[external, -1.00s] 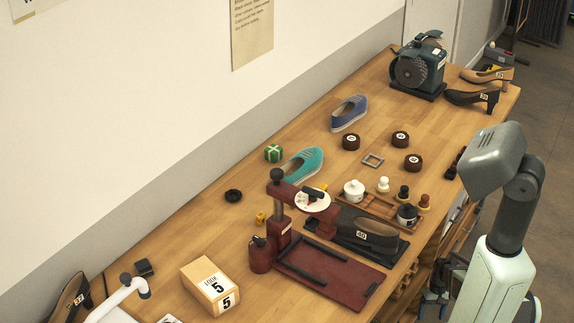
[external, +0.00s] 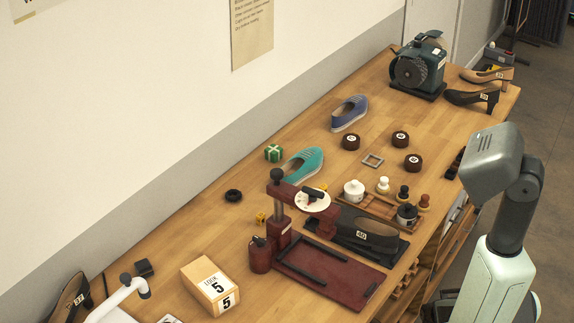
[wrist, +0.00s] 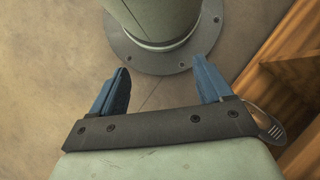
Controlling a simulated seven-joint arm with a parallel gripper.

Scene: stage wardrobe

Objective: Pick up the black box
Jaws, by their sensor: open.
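The bench (external: 217,162) holds a tan box marked 5 (external: 208,287), a dark red press (external: 330,266), several shoes, dark round tins and a green grinder (external: 420,68). The wooden bench side (wrist: 287,70) is right in the wrist view.

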